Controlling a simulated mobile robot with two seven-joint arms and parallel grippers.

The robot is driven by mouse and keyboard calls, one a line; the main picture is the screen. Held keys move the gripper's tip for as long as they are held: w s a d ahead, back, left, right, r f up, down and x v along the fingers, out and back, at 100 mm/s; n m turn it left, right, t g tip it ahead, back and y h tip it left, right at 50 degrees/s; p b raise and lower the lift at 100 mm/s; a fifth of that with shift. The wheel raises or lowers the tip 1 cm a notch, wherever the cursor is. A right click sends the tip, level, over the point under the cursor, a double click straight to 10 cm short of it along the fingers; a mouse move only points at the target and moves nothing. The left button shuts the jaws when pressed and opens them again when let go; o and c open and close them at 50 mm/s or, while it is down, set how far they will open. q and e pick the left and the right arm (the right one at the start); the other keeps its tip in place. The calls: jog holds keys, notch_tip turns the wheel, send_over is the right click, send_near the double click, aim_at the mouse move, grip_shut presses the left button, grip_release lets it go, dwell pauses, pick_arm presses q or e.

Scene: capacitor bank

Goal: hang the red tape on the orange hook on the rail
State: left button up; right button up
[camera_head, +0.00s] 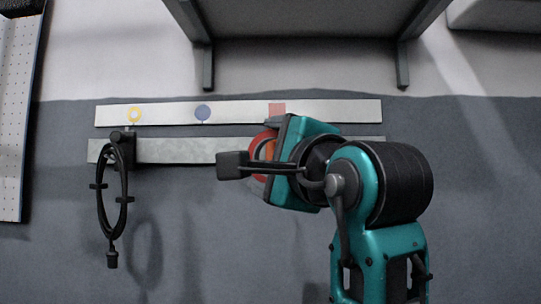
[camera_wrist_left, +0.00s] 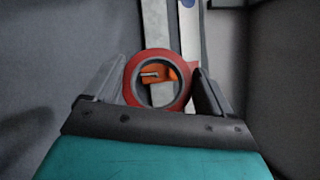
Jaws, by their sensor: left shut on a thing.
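The red tape (camera_head: 256,145) is a ring at the rail (camera_head: 190,151), partly hidden by my left gripper (camera_head: 268,158). In the left wrist view the red tape (camera_wrist_left: 156,54) sits between the two grey fingers of my left gripper (camera_wrist_left: 160,88), which is shut on it. The orange hook (camera_wrist_left: 154,73) shows through the tape's hole. A bit of orange (camera_head: 268,150) also shows inside the ring in the head view. I cannot tell whether the hook's tip passes through the tape or lies behind it. My right gripper is not in view.
A black cable loop (camera_head: 125,190) hangs from a dark holder at the rail's left end. A pale strip (camera_head: 165,113) above the rail carries a yellow ring, a blue disc and a red square. The rail between the cable loop and the tape is clear.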

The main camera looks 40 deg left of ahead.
pick_arm(q)
jog(key=w+a+f, duration=0.1)
jog(key=w+a, duration=0.4)
jog(key=w, duration=0.3)
jog(key=shift+w, duration=0.2)
dwell(0.8)
jog(key=shift+a+f, duration=0.1)
